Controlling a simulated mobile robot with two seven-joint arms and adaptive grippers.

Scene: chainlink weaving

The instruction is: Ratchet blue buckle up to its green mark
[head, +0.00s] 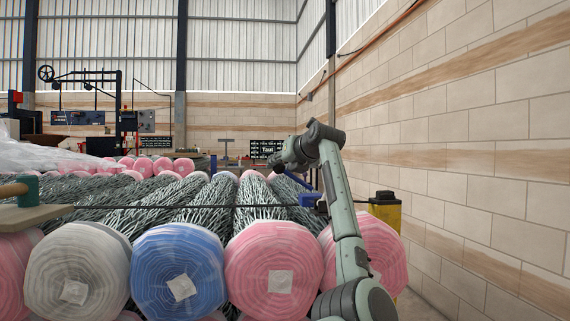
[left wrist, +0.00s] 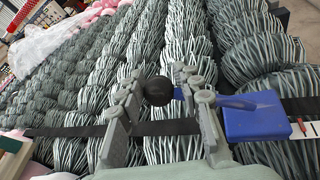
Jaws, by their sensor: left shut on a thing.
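The blue buckle (head: 309,200) sits on a black strap (head: 200,206) across the mesh rolls, near the right end of the row. In the left wrist view the buckle (left wrist: 256,116) is at right, with a blue lever running left towards a black ball knob (left wrist: 158,91). My left gripper (left wrist: 160,104) has its fingers on both sides of the knob and is shut on it, above the strap. In the head view the left gripper (head: 277,163) is small, beyond the buckle. I cannot make out a green mark. My right gripper is not in view.
Wrapped roll ends, pink (head: 273,270), blue (head: 178,270) and white (head: 78,268), face me. A brick wall (head: 480,140) stands close at right, with a yellow post (head: 385,212) before it. A dark sign (head: 268,149) at the back reads "Taut".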

